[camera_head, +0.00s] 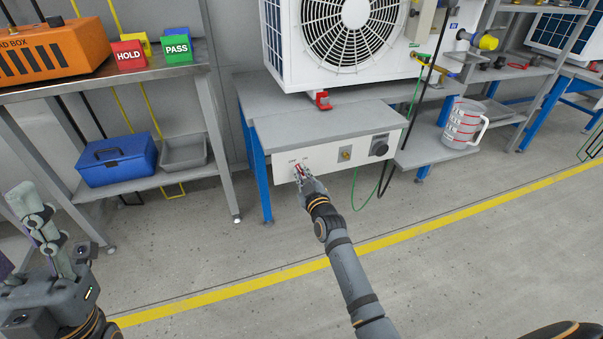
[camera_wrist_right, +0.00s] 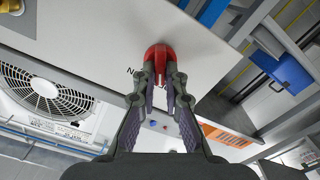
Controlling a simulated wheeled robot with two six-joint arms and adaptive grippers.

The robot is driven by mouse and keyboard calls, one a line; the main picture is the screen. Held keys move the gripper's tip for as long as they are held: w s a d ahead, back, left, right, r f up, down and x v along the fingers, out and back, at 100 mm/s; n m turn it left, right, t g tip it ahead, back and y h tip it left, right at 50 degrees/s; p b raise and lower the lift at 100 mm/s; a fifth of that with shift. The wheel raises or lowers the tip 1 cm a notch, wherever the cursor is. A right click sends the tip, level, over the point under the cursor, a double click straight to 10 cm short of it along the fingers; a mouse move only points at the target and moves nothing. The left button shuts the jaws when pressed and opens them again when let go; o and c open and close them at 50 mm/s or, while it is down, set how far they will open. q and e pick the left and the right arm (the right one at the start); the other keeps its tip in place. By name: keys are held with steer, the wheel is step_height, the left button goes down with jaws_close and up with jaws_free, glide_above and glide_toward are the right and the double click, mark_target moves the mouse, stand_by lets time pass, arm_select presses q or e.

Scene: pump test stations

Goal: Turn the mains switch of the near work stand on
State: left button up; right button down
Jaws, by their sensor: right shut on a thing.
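The near work stand (camera_head: 345,115) has a white front panel (camera_head: 352,143) below its grey top. Its mains switch is a red knob (camera_head: 300,172) at the left end of the panel, with small dark lettering above it. The red knob (camera_wrist_right: 158,58) also shows in the right wrist view, between the fingertips of my right gripper (camera_wrist_right: 160,76). My right gripper (camera_head: 304,177) is shut on the knob and hides part of it. I cannot tell which way the knob points. My left gripper (camera_head: 45,225) is at the lower left, away from the stand; its opening is unclear.
A white fan unit (camera_head: 335,40) stands on the work stand. The panel also carries a brass-coloured fitting (camera_head: 345,154) and a black knob (camera_head: 379,148). A shelf with a blue toolbox (camera_head: 118,160) is at the left. A measuring jug (camera_head: 463,124) stands at the right. The front floor is clear.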

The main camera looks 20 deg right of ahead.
arm_select(q)
steer(key=w+f+n+g+y+p, duration=0.2)
steer(key=w+f+n+g+y, duration=0.5)
steer(key=w+f+y, duration=0.3)
steer(key=shift+w+a+f+g+y, duration=0.45)
steer(key=shift+w+f, duration=1)
steer(key=shift+f, duration=1.4)
arm_select(e)
steer(key=shift+d+m, duration=0.15)
steer(key=shift+m, duration=1.75)
steer(key=shift+d+m, duration=0.15)
steer(key=shift+m, duration=1.75)
steer(key=shift+d+m, duration=0.15)
steer(key=shift+m, duration=1.75)
arm_select(q)
steer(key=shift+f, duration=0.15)
arm_select(e)
steer(key=c, duration=1.4)
jaws_free()
steer(key=shift+s, duration=0.1)
